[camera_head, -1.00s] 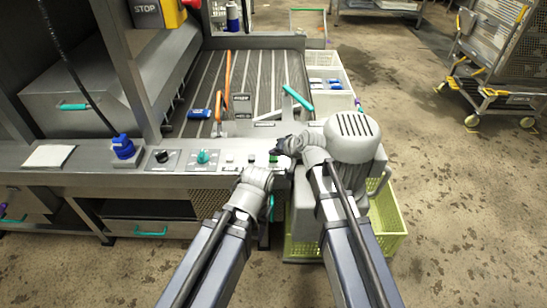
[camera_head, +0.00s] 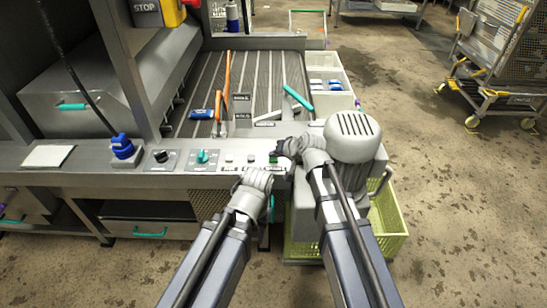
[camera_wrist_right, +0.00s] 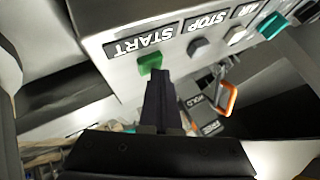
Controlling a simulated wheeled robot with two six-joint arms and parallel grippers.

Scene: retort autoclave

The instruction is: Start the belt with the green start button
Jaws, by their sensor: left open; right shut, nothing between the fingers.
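The green start button (camera_wrist_right: 150,62) sits beside the START label (camera_wrist_right: 140,40) in the right wrist view. It also shows small on the front panel in the head view (camera_head: 273,160). My right gripper (camera_wrist_right: 158,75) is shut and empty, its tips right at the button's edge; I cannot tell whether they touch it. In the head view my right gripper (camera_head: 281,148) is just above and right of the button. My left gripper (camera_head: 257,178) is below the button at the panel's front edge; its fingers are mostly hidden by its wrist. The belt (camera_head: 260,75) lies behind the panel.
A grey STOP button (camera_wrist_right: 198,47) is beside the START button. A teal selector knob (camera_head: 203,157), a black knob (camera_head: 161,156) and a blue connector (camera_head: 122,147) are farther left. A grey motor housing (camera_head: 352,138) stands close right of my right gripper. Tools lie on the belt.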

